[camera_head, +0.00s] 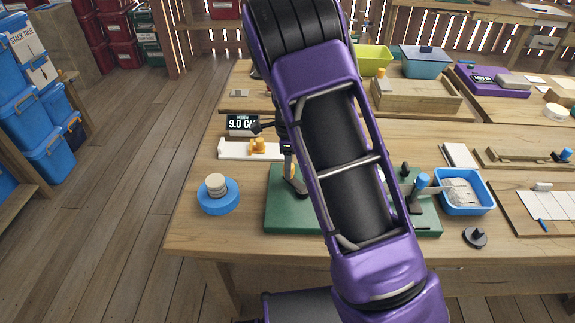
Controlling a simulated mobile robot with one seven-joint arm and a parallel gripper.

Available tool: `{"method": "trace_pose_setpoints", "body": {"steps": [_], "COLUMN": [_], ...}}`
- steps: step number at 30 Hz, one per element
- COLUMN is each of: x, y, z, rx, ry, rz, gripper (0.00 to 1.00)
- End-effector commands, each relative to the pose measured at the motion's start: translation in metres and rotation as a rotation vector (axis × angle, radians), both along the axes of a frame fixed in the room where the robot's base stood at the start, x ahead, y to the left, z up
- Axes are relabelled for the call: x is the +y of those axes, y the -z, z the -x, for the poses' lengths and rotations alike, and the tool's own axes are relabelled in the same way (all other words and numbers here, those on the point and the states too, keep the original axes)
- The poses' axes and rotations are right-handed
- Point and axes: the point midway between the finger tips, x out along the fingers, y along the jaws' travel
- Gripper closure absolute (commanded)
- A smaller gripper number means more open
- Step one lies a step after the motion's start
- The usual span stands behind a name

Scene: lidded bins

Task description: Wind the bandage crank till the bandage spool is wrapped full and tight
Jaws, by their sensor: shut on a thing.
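The bandage winder's green base (283,222) lies on the wooden bench, with its middle hidden behind my purple arm. A metal crank piece (298,184) shows above its left part, beside the arm's edge. My gripper (288,152) is mostly hidden; a dark part of it shows at the arm's left edge, down by the crank. It is shut on what appears to be the crank handle, though the fingertips are not clear. The bandage spool is hidden behind my arm, so how full or tight it is cannot be told.
A blue tray (482,208) with pale material stands to the right, a black knobbed disc (475,237) before it. A blue round piece with a beige top (217,198) sits left. A display reading 9.0 (241,125) stands behind. The bench's left front corner is clear.

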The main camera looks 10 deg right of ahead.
Motion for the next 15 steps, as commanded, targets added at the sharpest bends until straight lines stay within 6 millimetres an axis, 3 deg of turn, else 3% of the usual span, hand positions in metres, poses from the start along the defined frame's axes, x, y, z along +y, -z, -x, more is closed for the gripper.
{"method": "trace_pose_setpoints", "body": {"steps": [10,11,15], "x": [-0.0005,-0.0006,-0.0005], "y": [-0.0008,-0.0009,-0.0007], "z": [-0.0010,-0.0010,-0.0007], "rx": [-0.003,-0.003,-0.002], "ry": [0.003,0.003,0.002], "rz": [0.001,0.001,0.000], "gripper": [1.00,0.57,0.32]}}
